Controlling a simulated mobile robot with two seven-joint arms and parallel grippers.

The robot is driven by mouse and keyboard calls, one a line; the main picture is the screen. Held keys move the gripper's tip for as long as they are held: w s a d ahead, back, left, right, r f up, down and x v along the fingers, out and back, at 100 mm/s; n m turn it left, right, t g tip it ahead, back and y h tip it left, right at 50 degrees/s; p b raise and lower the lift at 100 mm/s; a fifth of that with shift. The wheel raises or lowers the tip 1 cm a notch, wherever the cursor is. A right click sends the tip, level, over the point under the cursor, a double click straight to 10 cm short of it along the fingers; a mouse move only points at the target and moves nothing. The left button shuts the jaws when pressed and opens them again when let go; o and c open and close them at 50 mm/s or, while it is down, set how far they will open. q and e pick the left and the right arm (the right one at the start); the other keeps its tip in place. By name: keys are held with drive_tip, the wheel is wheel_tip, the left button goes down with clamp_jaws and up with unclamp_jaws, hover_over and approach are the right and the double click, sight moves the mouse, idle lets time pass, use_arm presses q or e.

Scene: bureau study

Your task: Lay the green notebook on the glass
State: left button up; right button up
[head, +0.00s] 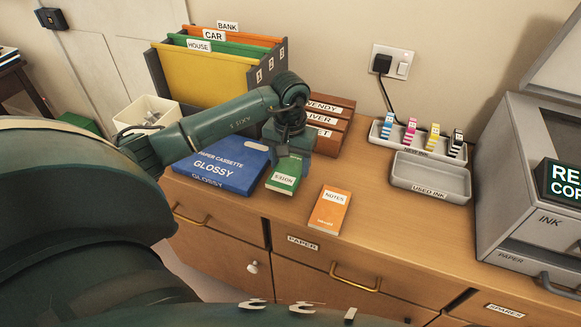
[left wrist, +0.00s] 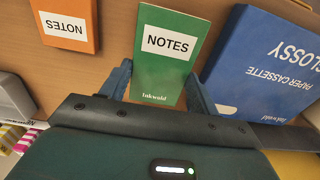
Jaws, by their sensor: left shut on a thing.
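The green notebook (head: 284,175), labelled NOTES, is at the sideboard top between the blue box and an orange notebook. My left gripper (head: 288,150) is over its far end and shut on it. In the left wrist view the notebook (left wrist: 163,45) lies between the two fingers (left wrist: 158,88), its label readable. I cannot tell whether it still touches the wood. The grey copier (head: 505,190) stands at the far right, with what looks like a raised lid (head: 556,50) above it. The glass itself I cannot make out. My right gripper is not in view.
The blue paper cassette box (head: 225,165) is close left of the notebook, the orange notebook (head: 330,209) to its right. Behind stand a file rack (head: 205,75) and brown boxes (head: 333,125). Bare wood (head: 390,225) is free at front.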

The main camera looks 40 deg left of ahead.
use_arm(q)
drive_tip(key=shift+f, duration=1.15)
drive_tip(key=shift+f, duration=0.25)
drive_tip(key=o, duration=1)
drive_tip(key=shift+r, duration=0.1)
